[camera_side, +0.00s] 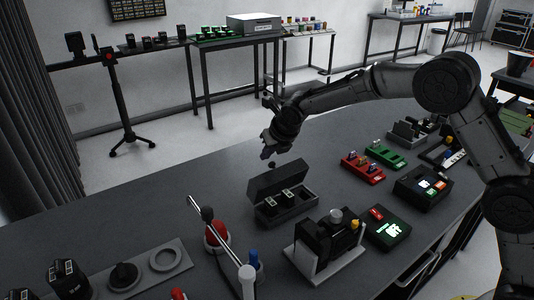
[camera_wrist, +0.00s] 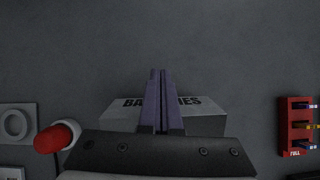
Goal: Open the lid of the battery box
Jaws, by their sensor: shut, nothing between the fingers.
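The dark battery box (camera_side: 287,212) stands on the table in the middle of the side view. Its lid (camera_side: 281,178) is raised at the back, and batteries (camera_side: 292,196) show inside. My gripper (camera_side: 270,161) is above and behind the raised lid, apart from it as far as I can see. In the wrist view the two purple fingers (camera_wrist: 162,73) are together with nothing between them. They cover the middle of the "BATTERIES" lettering on the box's lid (camera_wrist: 203,103). My gripper's body hides the lower part of the box there.
A red-topped post (camera_side: 216,233) with a long lever stands left of the box. A black device on a white base (camera_side: 325,242) is in front. Red (camera_side: 362,168) and green (camera_side: 385,154) racks stand to the right. The table behind and left of the box is clear.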

